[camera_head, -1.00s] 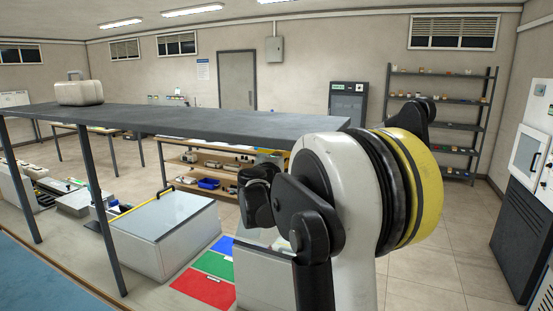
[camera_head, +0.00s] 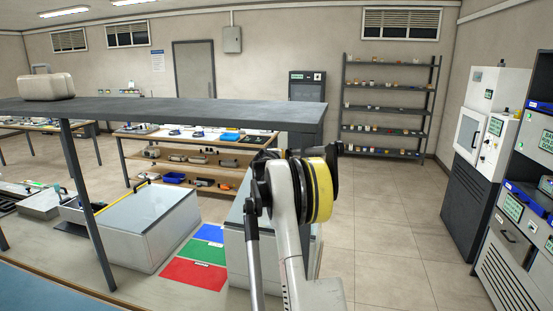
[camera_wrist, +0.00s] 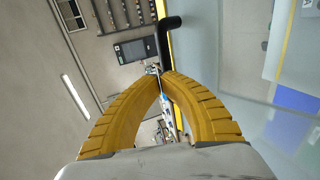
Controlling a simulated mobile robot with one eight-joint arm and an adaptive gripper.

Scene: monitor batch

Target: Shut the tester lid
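A large pale grey box (camera_head: 145,228) with a flat glossy top stands at lower left in the head view. It looks like the tester, but no label confirms this. A yellow strip (camera_head: 124,195) runs along its left edge. In the wrist view, a yellow edge strip (camera_wrist: 177,90) borders a pale glassy panel (camera_wrist: 230,75), with a black bent handle (camera_wrist: 164,42) beside it. My gripper (camera_wrist: 160,74) has yellow ribbed fingers with tips meeting near the handle's lower end. I cannot tell whether they touch it.
A dark high tabletop (camera_head: 170,109) with a pale case (camera_head: 46,85) spans the left. Cabinets (camera_head: 487,150) stand at right. Floor right of my arm is clear.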

